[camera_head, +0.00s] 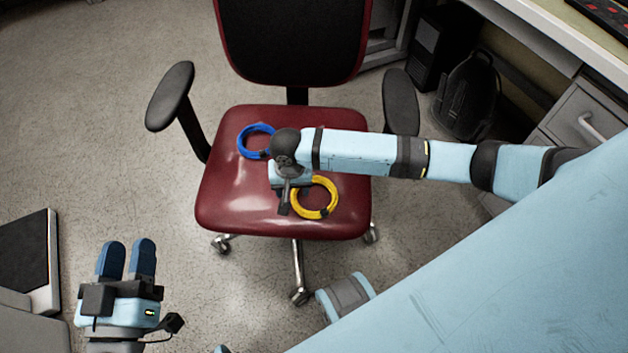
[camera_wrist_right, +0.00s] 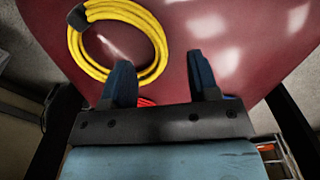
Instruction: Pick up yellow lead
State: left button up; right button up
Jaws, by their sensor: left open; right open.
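The yellow lead (camera_head: 312,214) is a coiled ring with a dark band, lying on the red chair seat (camera_head: 235,195). My right gripper (camera_head: 291,190) hangs over the seat just left of the coil, its fingers mostly hidden by the wrist. In the right wrist view, my right gripper (camera_wrist_right: 161,82) is open with nothing held. The yellow lead (camera_wrist_right: 157,42) shows there beyond the left finger, which overlaps the coil's lower edge in the picture. My left gripper (camera_head: 126,252) is open and empty, low at the left, away from the chair.
A blue coiled lead (camera_head: 242,143) lies on the seat behind my right wrist. A bit of a red lead (camera_wrist_right: 147,101) shows between the right fingers, mostly hidden. Armrests (camera_head: 171,95) and the backrest (camera_head: 290,40) bound the seat. A backpack (camera_head: 466,98) stands at right.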

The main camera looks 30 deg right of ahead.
aim_at(294, 197)
jog(key=f+b, duration=0.1)
jog(key=f, duration=0.2)
jog(key=f+b, duration=0.1)
jog(key=shift+w+d+f+b, duration=0.25)
jog(key=shift+d+f+b, duration=0.05)
jog(key=shift+f, duration=0.1)
jog(key=c, duration=1)
jog(key=shift+r, duration=0.15)
grip_shut()
